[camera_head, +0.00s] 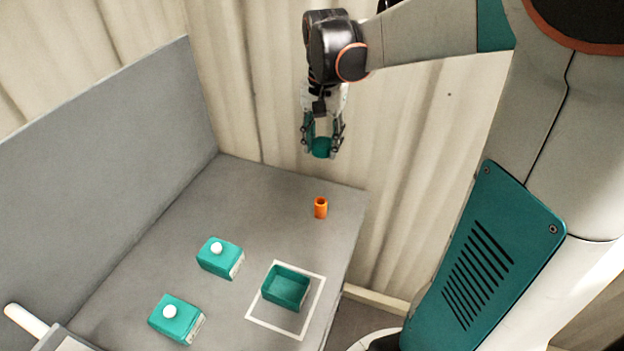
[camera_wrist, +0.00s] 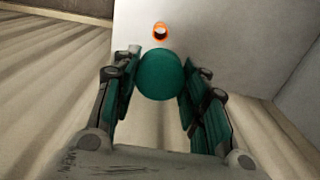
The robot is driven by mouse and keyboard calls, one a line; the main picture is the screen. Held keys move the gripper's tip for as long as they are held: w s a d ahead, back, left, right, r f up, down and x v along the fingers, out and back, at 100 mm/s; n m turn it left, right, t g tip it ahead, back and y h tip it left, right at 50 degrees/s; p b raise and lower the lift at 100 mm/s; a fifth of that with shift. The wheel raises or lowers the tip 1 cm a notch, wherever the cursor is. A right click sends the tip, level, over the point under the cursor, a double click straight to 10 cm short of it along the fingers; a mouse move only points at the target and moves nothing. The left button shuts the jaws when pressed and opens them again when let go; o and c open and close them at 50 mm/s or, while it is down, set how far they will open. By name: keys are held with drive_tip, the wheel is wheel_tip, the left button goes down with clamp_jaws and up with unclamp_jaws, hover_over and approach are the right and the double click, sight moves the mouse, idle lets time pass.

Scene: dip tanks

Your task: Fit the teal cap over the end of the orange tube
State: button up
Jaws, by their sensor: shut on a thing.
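The teal cap (camera_head: 321,148) is round and held between the fingers of my gripper (camera_head: 322,143), above the far end of the grey table. It also shows in the wrist view (camera_wrist: 160,75), between the fingertips of my gripper (camera_wrist: 158,80), with its round closed face toward the camera. The orange tube (camera_head: 320,207) stands upright on the table, below the cap and apart from it. In the wrist view the tube (camera_wrist: 161,32) shows its open end just beyond the cap. The underside of the cap is hidden.
A teal open box (camera_head: 287,288) sits inside a white square outline (camera_head: 318,300). Two teal blocks with white knobs (camera_head: 220,258) (camera_head: 177,318) stand to the left. A grey panel (camera_head: 100,150) rises along the table's left side. The table around the tube is clear.

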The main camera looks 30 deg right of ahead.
sight(321, 198)
wheel_tip(321, 198, down, 19)
drive_tip(key=b, duration=0.6)
drive_tip(key=shift+a+f, duration=0.1)
drive_tip(key=shift+f, duration=0.05)
drive_tip(key=shift+f, duration=0.15)
drive_tip(key=o, duration=0.8)
drive_tip(key=shift+o, duration=0.2)
wheel_tip(321, 198, up, 12)
drive_tip(key=p, duration=0.4)
